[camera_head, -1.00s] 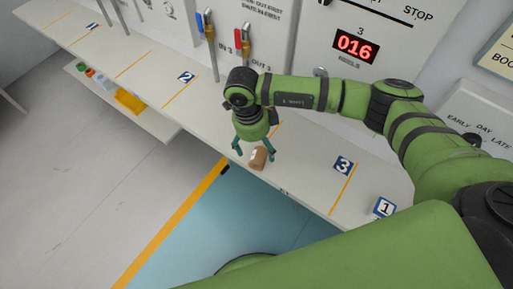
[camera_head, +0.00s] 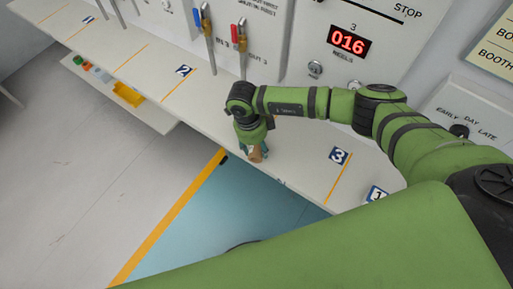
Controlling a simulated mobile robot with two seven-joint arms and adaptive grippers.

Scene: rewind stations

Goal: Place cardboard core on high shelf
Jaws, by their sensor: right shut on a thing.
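The cardboard core (camera_head: 257,154) is a small brown piece near the front edge of the long white shelf, between the markers 2 and 3. My right gripper (camera_head: 255,153) points down over it and is shut on it. The fingers and my wrist hide part of the core. I cannot tell whether the core still touches the shelf. The long white shelf (camera_head: 305,162) runs along the wall, with a lower shelf (camera_head: 150,118) beneath its left part. My left gripper is not in view.
Levers with blue (camera_head: 197,17) and red (camera_head: 234,33) handles stand behind the shelf. A panel display (camera_head: 348,42) reads 016. A yellow tray (camera_head: 128,94) and small coloured items lie on the lower shelf. The shelf top right of my gripper is mostly clear.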

